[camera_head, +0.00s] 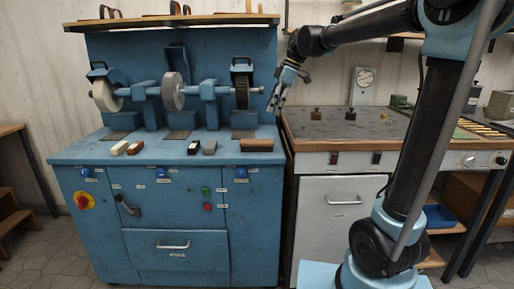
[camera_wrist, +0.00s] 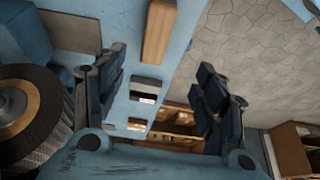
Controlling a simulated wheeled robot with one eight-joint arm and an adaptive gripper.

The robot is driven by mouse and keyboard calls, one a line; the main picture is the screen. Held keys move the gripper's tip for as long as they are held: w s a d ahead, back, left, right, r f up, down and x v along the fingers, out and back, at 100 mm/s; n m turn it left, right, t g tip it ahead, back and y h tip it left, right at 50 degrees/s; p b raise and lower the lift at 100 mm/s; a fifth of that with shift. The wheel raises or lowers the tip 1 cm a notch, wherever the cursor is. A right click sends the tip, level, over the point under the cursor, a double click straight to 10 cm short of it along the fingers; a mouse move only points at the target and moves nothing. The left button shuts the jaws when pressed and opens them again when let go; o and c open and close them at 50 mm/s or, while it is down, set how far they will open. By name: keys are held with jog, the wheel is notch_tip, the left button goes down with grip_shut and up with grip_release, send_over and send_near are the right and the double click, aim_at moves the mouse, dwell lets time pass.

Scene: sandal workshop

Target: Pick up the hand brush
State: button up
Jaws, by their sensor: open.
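The hand brush (camera_head: 257,145), a long brown wooden block with a darker underside, lies on the front right of the blue bench top. In the wrist view its brown wooden back (camera_wrist: 159,30) shows at the top centre, beyond my fingertips. My gripper (camera_head: 277,96) is above the right end of the bench, up and to the right of the brush and apart from it. In the wrist view my gripper (camera_wrist: 160,82) is open, with its dark fingers spread and nothing held between them.
The blue bench (camera_head: 72,154) carries a grinder; its dark brush wheel (camera_head: 242,92) is close to my gripper, and a wheel (camera_wrist: 30,105) fills the wrist view's left. Small blocks (camera_head: 210,147) lie left of the brush. A grey-topped worktable (camera_head: 335,128) stands to the right.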

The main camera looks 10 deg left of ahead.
send_near(257, 140)
jog(key=x, duration=0.3)
jog(key=s+x, duration=0.1)
jog(key=x, duration=0.1)
jog(key=shift+d+f, duration=0.2)
jog(key=shift+d, duration=0.1)
jog(key=x, duration=0.4)
jog(key=shift+w+a, duration=0.3)
jog(key=shift+w, duration=0.1)
jog(key=shift+s+a+f, duration=0.1)
jog(key=shift+a+f, duration=0.1)
jog(key=shift+f, duration=0.4)
jog(key=shift+c, duration=0.6)
jog(key=c, duration=1.1)
